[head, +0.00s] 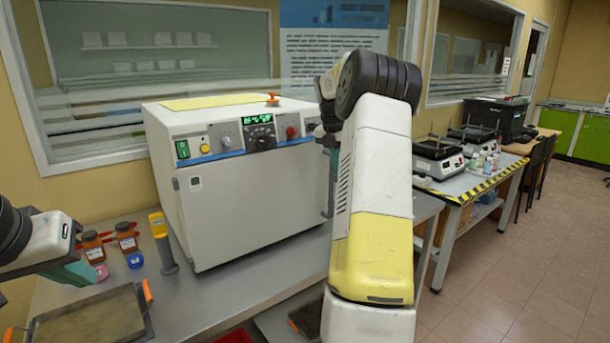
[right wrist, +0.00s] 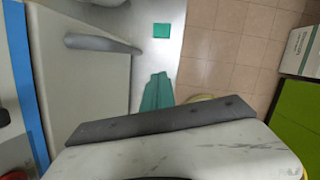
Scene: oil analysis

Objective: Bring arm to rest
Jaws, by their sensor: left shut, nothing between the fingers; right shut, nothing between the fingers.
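My right arm (head: 372,190) rises in front of the middle of the head view, white and yellow with a dark wrist. Its gripper is mostly hidden behind the arm there. In the right wrist view the teal fingers of my right gripper (right wrist: 157,92) are together, with nothing seen between them. My left gripper (head: 82,272) comes in from the left edge, shut and empty, above the bench near the bottles. A white instrument box (head: 250,210) with knobs and a green display stands behind and left of the right arm.
Two brown bottles (head: 94,247) (head: 126,238), a yellow handheld device (head: 161,242) and a dark tray (head: 92,322) with orange handles are on the grey bench. A striped-edge table (head: 470,185) with hotplates stands at right. Open floor (head: 535,260) lies at lower right.

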